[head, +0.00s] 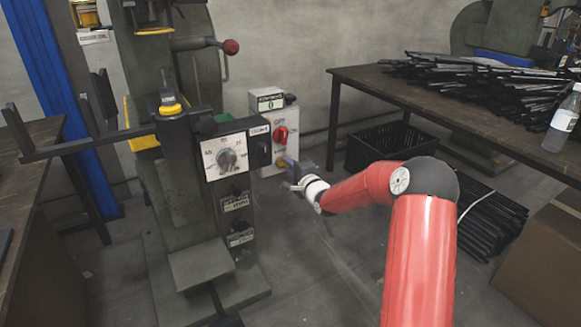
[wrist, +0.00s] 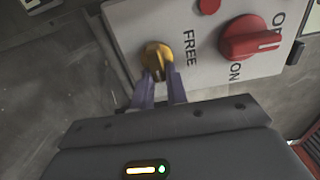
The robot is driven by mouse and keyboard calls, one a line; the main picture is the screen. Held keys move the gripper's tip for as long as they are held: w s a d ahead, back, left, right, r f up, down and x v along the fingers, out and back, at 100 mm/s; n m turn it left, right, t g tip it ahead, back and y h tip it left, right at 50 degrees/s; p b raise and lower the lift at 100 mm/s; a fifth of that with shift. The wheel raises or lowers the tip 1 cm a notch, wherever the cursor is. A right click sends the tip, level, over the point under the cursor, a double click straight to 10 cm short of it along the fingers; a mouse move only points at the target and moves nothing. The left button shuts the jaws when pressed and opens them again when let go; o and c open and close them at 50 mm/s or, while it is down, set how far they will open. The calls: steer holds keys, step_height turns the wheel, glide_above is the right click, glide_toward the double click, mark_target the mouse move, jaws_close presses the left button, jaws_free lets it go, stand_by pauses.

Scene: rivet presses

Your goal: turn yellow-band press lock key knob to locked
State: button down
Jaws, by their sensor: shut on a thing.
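The yellow-band press (head: 190,190) stands left of centre in the head view. On its right side is a white control box (head: 268,153) with a red switch knob (head: 280,134) above a yellow lock key knob (head: 281,160). In the wrist view the yellow key knob (wrist: 157,57) sits near the word FREE, and the red knob (wrist: 243,38) is near ON. My gripper (wrist: 162,80) has its fingers closed around the lower part of the yellow knob. In the head view my gripper (head: 291,168) reaches the box from the right. The knob's exact pointing is partly hidden by the fingers.
A black crate (head: 385,150) and a table (head: 440,105) with dark parts and a bottle (head: 565,120) stand right. Floor below the gripper is clear.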

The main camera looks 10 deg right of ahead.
steer(key=c, duration=1.4)
jaws_free()
steer(key=v, duration=0.7)
steer(key=shift+s+b, duration=0.35)
steer(key=shift+d, duration=0.1)
